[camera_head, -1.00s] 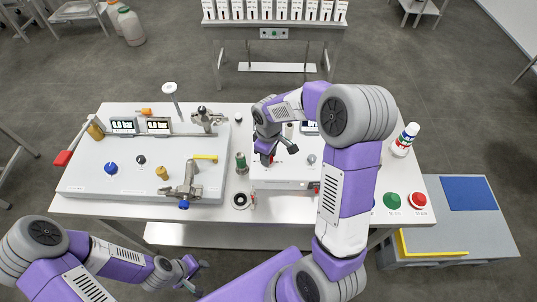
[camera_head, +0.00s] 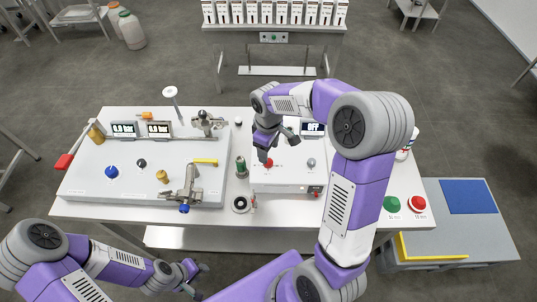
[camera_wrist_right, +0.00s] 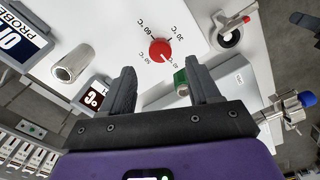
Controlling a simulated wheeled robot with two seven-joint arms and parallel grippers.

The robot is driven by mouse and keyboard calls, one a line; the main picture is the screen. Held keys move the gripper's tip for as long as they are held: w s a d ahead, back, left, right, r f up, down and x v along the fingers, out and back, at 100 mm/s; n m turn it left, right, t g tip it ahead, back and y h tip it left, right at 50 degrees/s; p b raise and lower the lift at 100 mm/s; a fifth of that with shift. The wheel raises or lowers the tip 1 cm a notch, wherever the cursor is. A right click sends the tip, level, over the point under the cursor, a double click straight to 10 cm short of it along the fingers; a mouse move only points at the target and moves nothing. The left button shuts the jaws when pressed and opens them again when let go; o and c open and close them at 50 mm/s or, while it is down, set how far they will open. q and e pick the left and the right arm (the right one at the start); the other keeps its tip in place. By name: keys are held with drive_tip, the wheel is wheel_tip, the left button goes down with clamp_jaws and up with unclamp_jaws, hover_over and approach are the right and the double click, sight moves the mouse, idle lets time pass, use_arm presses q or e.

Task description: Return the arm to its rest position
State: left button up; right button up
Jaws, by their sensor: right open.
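My right gripper (camera_head: 277,149) is open and empty above the white control box (camera_head: 290,184) on the table. The red knob (camera_head: 268,163) of that box lies just below it, apart from the fingers. In the right wrist view the open fingers (camera_wrist_right: 160,72) point toward the red knob (camera_wrist_right: 159,50), with temperature marks around it and nothing between the jaws. My right arm arches over the right of the table. My left gripper (camera_head: 197,279) is at the table's front, low, with its fingers apart and nothing seen in it.
A panel (camera_head: 135,175) with valves and gauges fills the table's left. A green-topped fitting (camera_head: 241,166) stands beside the box. A display (camera_head: 312,128) reads OFF. A bottle is mostly hidden behind my right arm.

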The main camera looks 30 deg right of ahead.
drive_tip(key=shift+r, duration=0.9)
